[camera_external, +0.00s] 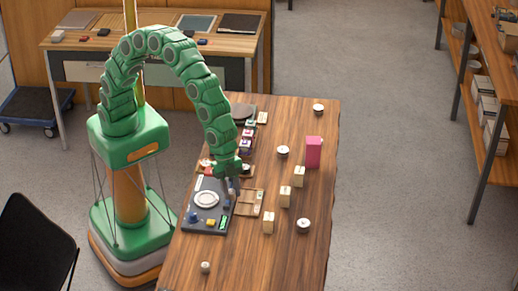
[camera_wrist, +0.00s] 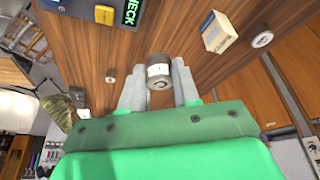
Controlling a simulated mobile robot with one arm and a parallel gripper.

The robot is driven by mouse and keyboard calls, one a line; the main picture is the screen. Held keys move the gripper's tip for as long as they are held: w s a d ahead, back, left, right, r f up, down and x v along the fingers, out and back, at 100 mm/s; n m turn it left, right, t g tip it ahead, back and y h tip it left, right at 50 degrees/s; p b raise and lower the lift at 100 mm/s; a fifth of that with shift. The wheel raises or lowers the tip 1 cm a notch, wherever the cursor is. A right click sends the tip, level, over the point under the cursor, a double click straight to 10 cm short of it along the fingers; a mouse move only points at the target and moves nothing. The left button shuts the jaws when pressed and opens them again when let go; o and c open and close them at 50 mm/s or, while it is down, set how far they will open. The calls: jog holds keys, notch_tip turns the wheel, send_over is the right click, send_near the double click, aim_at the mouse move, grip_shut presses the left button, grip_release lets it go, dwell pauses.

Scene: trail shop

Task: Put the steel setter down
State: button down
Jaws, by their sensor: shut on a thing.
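The steel setter (camera_wrist: 160,73) is a short grey metal cylinder with a pale band. In the wrist view it sits between the two grey fingers of my gripper (camera_wrist: 158,82), which is shut on it. In the external view my gripper (camera_external: 231,184) hangs low at the right edge of a dark tray (camera_external: 189,226) on the wooden table (camera_external: 258,261). The setter is too small and too covered there to make out clearly. I cannot tell whether its underside touches anything.
The tray holds a white round dish (camera_external: 206,199) and small coloured pieces. A shallow wooden holder (camera_external: 250,203) lies to its right. Several cream blocks (camera_external: 285,196), round white-topped pieces (camera_external: 303,225) and a pink box (camera_external: 313,152) stand farther right. The table's front is mostly clear.

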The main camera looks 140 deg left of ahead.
jog(key=w+d+m+h, duration=0.1)
jog(key=w+d, duration=0.3)
jog(key=d, duration=0.4)
jog(key=w+d+m, duration=0.2)
jog(key=w+d, duration=0.2)
jog(key=d, duration=0.5)
send_near(227, 289)
jog(key=shift+w+d+f, duration=0.5)
jog(key=shift+d+f, duration=0.05)
jog(key=shift+f, duration=0.05)
jog(key=shift+w+f, duration=0.35)
jog(key=shift+w, duration=0.1)
jog(key=shift+w+d+f, duration=0.1)
jog(key=shift+w+f, duration=0.1)
jog(key=shift+f, duration=1.6)
jog(key=shift+f, duration=0.15)
jog(key=c, duration=0.8)
grip_release()
